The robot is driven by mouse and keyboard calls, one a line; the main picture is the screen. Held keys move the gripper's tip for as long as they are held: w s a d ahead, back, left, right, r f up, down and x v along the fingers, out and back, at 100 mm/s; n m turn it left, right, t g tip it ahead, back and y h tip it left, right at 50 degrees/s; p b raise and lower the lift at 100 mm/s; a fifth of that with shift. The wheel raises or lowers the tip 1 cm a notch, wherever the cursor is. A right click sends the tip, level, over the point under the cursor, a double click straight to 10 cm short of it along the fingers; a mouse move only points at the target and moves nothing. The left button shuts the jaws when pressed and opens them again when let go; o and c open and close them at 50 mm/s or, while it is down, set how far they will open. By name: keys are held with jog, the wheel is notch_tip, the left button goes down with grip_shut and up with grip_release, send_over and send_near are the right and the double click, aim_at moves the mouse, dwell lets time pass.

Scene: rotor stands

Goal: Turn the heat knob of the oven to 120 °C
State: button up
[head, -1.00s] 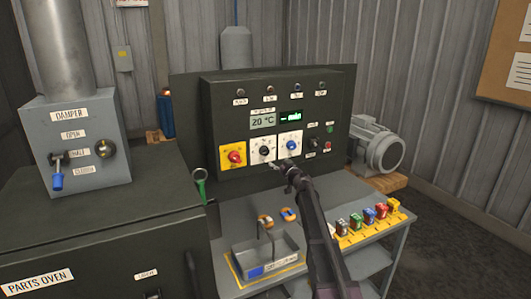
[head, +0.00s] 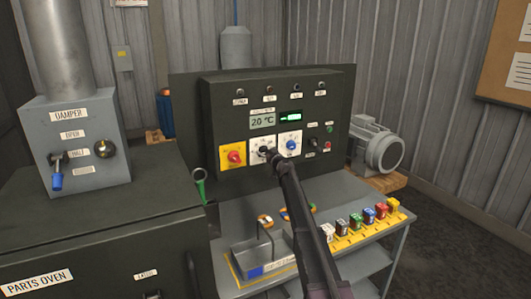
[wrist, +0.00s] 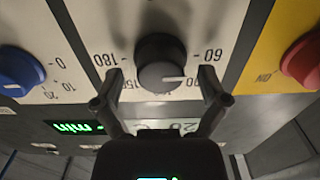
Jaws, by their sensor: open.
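The heat knob (wrist: 160,62) is a black round knob on a white plate between yellow and white neighbours on the oven's control panel (head: 225,105). In the wrist view a white pointer line on it points right and slightly down, with dial numbers around it, some covered by my fingers. My gripper (wrist: 160,88) is open, with one finger on each side of the knob; whether they touch it I cannot tell. In the head view my gripper (head: 269,153) is in front of the plate and partly hides the knob. The display (head: 262,121) reads 20 °C.
A red knob (head: 234,158) on yellow and a blue knob (head: 291,144) on white flank the heat knob closely. A lit green display (head: 291,116) is above. The bench below holds a grey tray (head: 245,263) and several coloured blocks. The parts oven (head: 95,220) stands left.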

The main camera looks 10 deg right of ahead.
jog(key=shift+w+a, duration=0.1)
jog(key=shift+w, duration=0.2)
jog(key=c, duration=1.1)
jog(key=shift+c, duration=0.2)
